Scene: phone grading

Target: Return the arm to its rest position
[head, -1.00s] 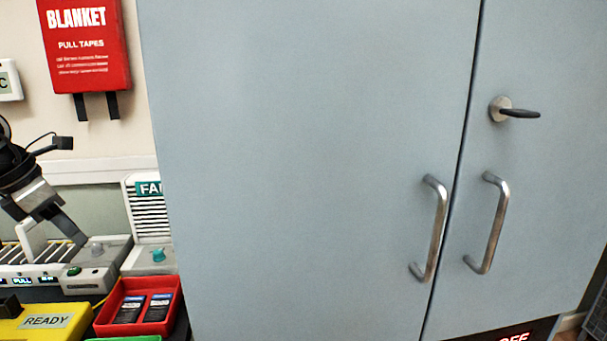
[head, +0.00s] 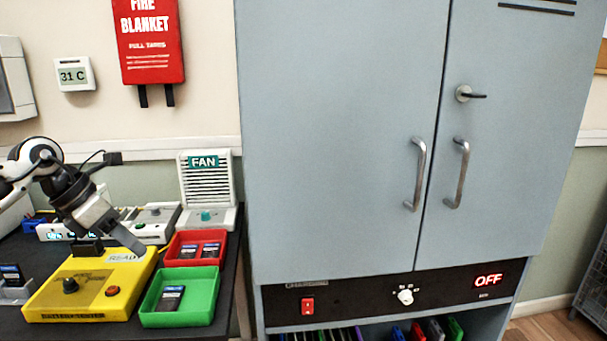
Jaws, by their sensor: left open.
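My left arm comes in from the left side of the head view. Its gripper (head: 124,232) is open and points down and to the right, in front of the yellow battery tester's (head: 45,297) back right corner in the picture. I see nothing held in it. One grey finger shows clearly; the other is hard to make out. My right gripper is not in view.
A white fan unit (head: 207,180) and a white charger (head: 155,218) stand behind. The tall grey cabinet (head: 340,130) is closed; its display (head: 489,280) reads OFF. Wood floor shows at right.

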